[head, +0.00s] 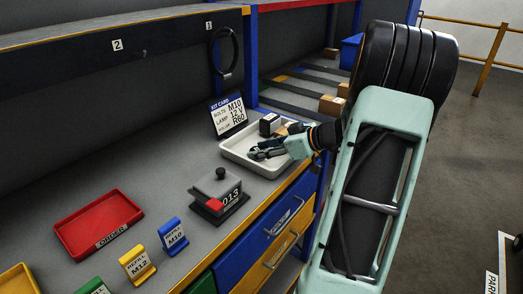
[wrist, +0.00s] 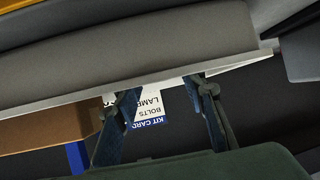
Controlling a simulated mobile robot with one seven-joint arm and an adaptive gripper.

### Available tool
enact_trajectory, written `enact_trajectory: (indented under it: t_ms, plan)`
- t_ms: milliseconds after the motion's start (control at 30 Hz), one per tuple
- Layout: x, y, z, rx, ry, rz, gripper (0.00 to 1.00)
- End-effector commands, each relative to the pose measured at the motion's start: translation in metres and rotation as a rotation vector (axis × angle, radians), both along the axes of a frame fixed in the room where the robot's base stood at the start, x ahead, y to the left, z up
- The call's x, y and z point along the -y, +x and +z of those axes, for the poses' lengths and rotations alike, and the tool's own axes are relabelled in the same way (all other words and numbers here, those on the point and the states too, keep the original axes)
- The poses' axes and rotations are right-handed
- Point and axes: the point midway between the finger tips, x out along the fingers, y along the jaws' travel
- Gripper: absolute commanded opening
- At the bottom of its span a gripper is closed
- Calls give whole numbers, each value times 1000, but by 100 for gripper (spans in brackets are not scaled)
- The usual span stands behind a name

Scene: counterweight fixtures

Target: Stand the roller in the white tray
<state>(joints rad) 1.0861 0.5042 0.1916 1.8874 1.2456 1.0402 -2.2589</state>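The white tray (head: 237,156) stands on the grey counter near its front edge. My gripper (head: 262,151) is low over or inside the tray, coming from the right. In the wrist view the two fingers (wrist: 163,115) are apart, and I see nothing held between them. A pale straight edge that looks like the tray's rim (wrist: 70,123) runs behind the fingers. I cannot make out the roller for certain; it may be hidden by my gripper. A dark block (head: 269,123) stands at the tray's back, with a tan box (head: 284,129) beside it.
The kit card (head: 228,114) stands behind the tray and shows upside down in the wrist view (wrist: 150,113). A dark block with a knob and red part (head: 218,190) is left of the tray. A red order tray (head: 98,222) and several coloured refill stands (head: 173,236) lie farther left.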

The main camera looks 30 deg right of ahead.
Motion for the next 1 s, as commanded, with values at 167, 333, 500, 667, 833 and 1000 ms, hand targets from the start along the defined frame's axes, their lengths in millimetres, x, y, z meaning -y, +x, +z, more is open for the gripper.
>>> enact_trajectory:
  t_ms: [167,333,500,667,833,1000]
  plan:
    - [0,0,0,0,0,0,43]
    - [0,0,2,0,0,0,43]
    - [8,-12,9,1,-3,-4,43]
    - [22,-39,26,1,-5,-4,43]
    - [36,-67,43,1,-2,-3,43]
    - [46,-86,55,1,-2,-1,43]
